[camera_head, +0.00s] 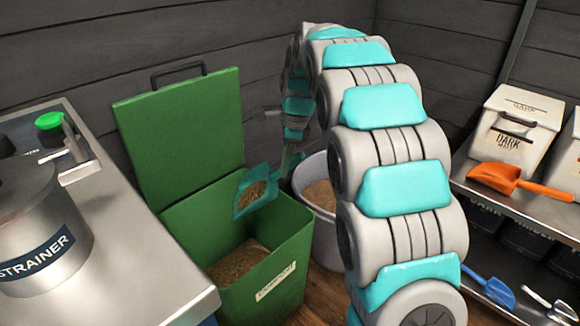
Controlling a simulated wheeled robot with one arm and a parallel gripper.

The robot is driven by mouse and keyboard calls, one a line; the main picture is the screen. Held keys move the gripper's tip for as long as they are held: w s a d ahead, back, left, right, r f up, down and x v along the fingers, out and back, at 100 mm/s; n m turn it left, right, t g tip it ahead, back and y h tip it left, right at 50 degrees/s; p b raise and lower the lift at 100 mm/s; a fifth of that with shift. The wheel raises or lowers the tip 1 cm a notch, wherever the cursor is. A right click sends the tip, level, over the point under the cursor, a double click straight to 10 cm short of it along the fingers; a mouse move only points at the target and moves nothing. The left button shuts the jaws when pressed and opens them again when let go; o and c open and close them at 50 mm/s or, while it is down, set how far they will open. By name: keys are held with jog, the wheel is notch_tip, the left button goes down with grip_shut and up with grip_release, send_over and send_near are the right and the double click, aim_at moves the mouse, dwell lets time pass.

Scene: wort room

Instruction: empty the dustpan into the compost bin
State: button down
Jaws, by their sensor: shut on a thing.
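The teal dustpan (244,208) holds a heap of brown grain (252,194). It is tilted, over the upper right part of the compost bin's opening. My gripper (290,160) is small and partly hidden behind my arm, and it is shut on the dustpan near its handle end. The green compost bin (284,258) stands on the floor with its lid (180,130) swung up, leaning toward the wall. Brown grain (236,262) lies inside it. A pale label is on its front.
A steel counter with a strainer pot (40,225) stands at the left. A pale tub (325,212) of grain is right of the bin, partly behind my arm. Shelves at the right hold white bins (517,125), an orange scoop (495,176) and a blue scoop (500,292).

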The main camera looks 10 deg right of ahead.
aim_at(272, 175)
jog(key=shift+w+a+r+h, duration=0.15)
jog(key=shift+a+r+h, duration=0.85)
jog(key=shift+a+r, duration=0.15)
jog(key=shift+w+a+r+g+h, duration=0.1)
jog(key=shift+a+r+h, duration=0.15)
jog(key=shift+a, duration=0.25)
jog(key=shift+w+a+r+g+h, duration=0.1)
jog(key=shift+a+r+h, duration=0.1)
jog(key=shift+a+h, duration=0.2)
jog(key=shift+a+r+g+h, duration=0.1)
jog(key=shift+a+r+h, duration=0.15)
jog(key=shift+a, duration=0.3)
jog(key=y, duration=0.2)
jog(key=y+b, duration=0.1)
jog(key=shift+s+d+r, duration=0.1)
jog(key=shift+d+r, duration=0.2)
jog(key=shift+r, duration=0.1)
jog(key=shift+d+r+t+y, duration=0.1)
jog(key=shift+r+t+y, duration=0.15)
jog(key=shift+y, duration=0.35)
jog(key=shift+d+r+t+y, duration=0.1)
jog(key=shift+r+t+y, duration=0.1)
jog(key=shift+y, duration=0.4)
jog(key=y, duration=0.3)
jog(key=r+y+p, duration=0.1)
jog(key=shift+d+r+t+y, duration=0.1)
jog(key=shift+d+t+y, duration=0.2)
jog(key=shift+d+t, duration=0.1)
